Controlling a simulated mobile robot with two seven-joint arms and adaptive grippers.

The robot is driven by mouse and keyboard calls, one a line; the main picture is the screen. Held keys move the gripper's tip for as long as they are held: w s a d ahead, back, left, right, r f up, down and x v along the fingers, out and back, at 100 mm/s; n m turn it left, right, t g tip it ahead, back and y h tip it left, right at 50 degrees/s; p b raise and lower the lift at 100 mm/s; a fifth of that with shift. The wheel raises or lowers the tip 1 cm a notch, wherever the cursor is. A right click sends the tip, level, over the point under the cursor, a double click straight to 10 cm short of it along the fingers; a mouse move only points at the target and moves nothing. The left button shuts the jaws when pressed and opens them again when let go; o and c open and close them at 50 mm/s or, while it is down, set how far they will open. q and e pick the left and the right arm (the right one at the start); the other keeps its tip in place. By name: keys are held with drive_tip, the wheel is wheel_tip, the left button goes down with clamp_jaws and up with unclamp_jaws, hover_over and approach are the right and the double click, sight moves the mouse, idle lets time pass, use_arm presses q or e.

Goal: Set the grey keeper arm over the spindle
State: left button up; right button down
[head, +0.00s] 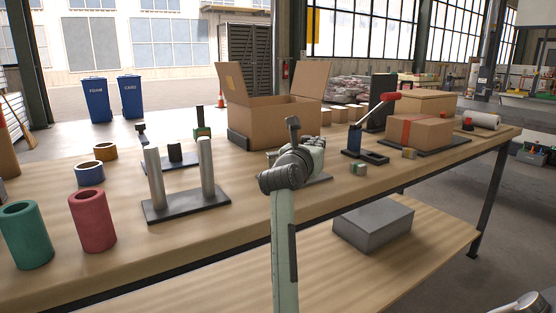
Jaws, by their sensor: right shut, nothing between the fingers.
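My right gripper (298,162) is at the middle of the view, shut and empty, at the end of a pale green arm. My own wrist hides most of its fingers. A dark base (166,166) at the left back of the table carries a short black cylinder (175,150), which may be the spindle. I cannot tell for sure which piece is the keeper arm. The gripper is to the right of this base. My left gripper is not in view.
A dark plate with two grey posts (180,208) stands in front of that base. Green (25,235) and red (92,220) sleeves and blue (89,173) and tan (105,151) rings are at left. An open carton (265,122) is behind; a red-handled lever device (355,140) is right.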

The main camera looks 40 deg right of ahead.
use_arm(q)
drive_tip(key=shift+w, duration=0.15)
use_arm(e)
drive_tip(key=shift+w+d, duration=0.35)
drive_tip(key=shift+w, duration=0.15)
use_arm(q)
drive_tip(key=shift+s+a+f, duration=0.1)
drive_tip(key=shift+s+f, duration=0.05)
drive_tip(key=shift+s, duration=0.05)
